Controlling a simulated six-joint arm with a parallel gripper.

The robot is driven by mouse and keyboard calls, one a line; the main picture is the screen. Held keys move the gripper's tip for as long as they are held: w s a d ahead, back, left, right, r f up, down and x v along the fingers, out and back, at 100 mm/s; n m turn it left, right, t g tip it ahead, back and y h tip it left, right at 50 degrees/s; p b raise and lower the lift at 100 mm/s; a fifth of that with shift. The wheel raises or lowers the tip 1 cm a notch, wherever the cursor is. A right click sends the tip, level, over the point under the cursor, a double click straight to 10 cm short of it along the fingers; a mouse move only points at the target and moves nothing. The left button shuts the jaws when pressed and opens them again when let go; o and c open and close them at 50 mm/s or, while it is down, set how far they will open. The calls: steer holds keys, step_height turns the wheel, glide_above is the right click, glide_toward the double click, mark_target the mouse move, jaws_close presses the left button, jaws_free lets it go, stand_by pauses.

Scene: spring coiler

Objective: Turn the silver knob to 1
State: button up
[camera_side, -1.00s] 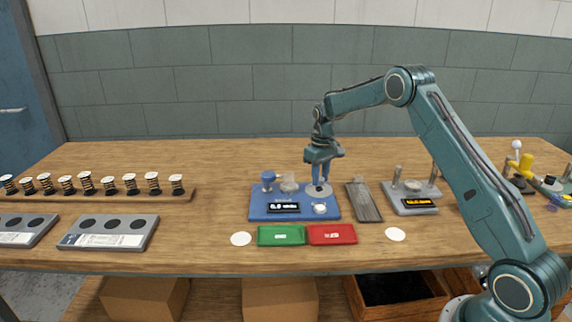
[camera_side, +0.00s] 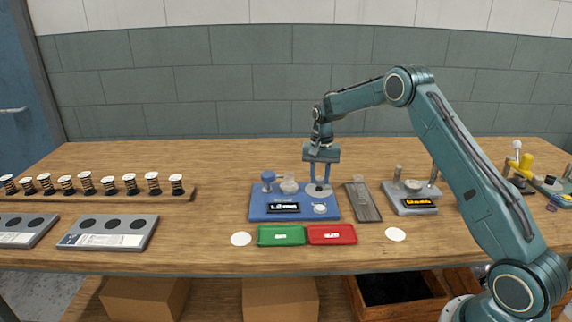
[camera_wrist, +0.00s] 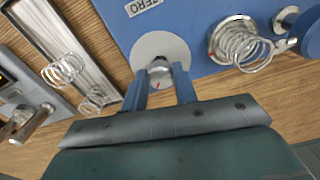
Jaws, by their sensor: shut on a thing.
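The silver knob (camera_wrist: 159,67) stands on a pale round dial plate (camera_wrist: 172,44) on the blue machine base (camera_side: 265,208). My gripper (camera_side: 319,180) points straight down over that dial at the base's back right. In the wrist view my gripper's two blue fingers (camera_wrist: 160,86) are shut on the knob, one on each side. A small red mark shows on the knob's near side. In the side view the fingers largely hide the knob. The base's display (camera_side: 284,208) is lit, but its small digits are hard to read.
A blue post (camera_side: 267,180) and a coil spring (camera_wrist: 246,46) stand left of the dial in the side view. Green (camera_side: 281,236) and red (camera_side: 332,235) trays lie in front. A grey channel (camera_side: 362,201) and a second device (camera_side: 412,198) are at right.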

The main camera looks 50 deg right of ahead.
mark_target(319, 178)
steer(key=shift+r+m, duration=0.1)
steer(key=shift+m, duration=0.2)
steer(key=o, duration=1)
steer(key=shift+c, duration=0.2)
step_height(319, 178, up, 14)
stand_by(0.3)
